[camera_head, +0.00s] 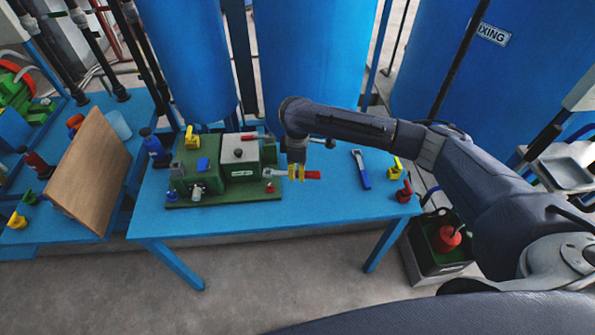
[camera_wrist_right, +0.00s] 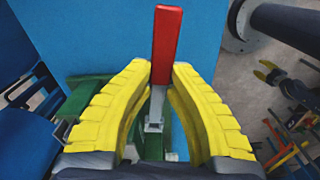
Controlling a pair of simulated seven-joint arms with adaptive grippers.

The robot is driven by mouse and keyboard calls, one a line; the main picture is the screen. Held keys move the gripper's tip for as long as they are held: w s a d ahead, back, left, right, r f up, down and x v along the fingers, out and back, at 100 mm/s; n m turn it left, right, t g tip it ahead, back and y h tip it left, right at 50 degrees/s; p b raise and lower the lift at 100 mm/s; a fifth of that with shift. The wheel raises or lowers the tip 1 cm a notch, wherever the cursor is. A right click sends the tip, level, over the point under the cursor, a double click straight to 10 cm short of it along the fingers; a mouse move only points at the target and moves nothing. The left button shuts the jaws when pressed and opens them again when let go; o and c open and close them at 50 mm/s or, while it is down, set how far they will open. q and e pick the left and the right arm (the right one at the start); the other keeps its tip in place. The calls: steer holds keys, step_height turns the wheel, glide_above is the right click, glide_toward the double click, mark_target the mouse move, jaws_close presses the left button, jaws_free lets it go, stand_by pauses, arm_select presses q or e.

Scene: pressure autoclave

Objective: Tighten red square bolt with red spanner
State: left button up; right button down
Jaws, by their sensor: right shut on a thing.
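The red spanner has a red handle and a grey metal end, and lies level at the right edge of the green board in the head view (camera_head: 312,175). My right gripper (camera_head: 297,172), with yellow fingers, points down and is shut on the spanner. In the right wrist view the red handle (camera_wrist_right: 166,47) sticks out beyond the fingertips, with the grey shaft between the yellow fingers. The spanner's grey end reaches left toward a small red bolt (camera_head: 270,187) on the green board. I cannot tell whether it sits around the bolt.
A green machine (camera_head: 241,170) stands on the green board on the blue table (camera_head: 335,200). A blue spanner (camera_head: 361,170) lies to the right. Yellow (camera_head: 396,168) and red (camera_head: 404,192) pieces stand near the table's right edge. Large blue tanks (camera_head: 315,55) rise behind.

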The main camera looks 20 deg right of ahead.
steer(key=shift+f, duration=0.1)
steer(key=shift+f, duration=2.75)
steer(key=shift+f, duration=1.3)
steer(key=c, duration=1.3)
jaws_free()
steer(key=shift+o, duration=0.2)
steer(key=shift+r, duration=6.05)
steer(key=shift+o, duration=0.5)
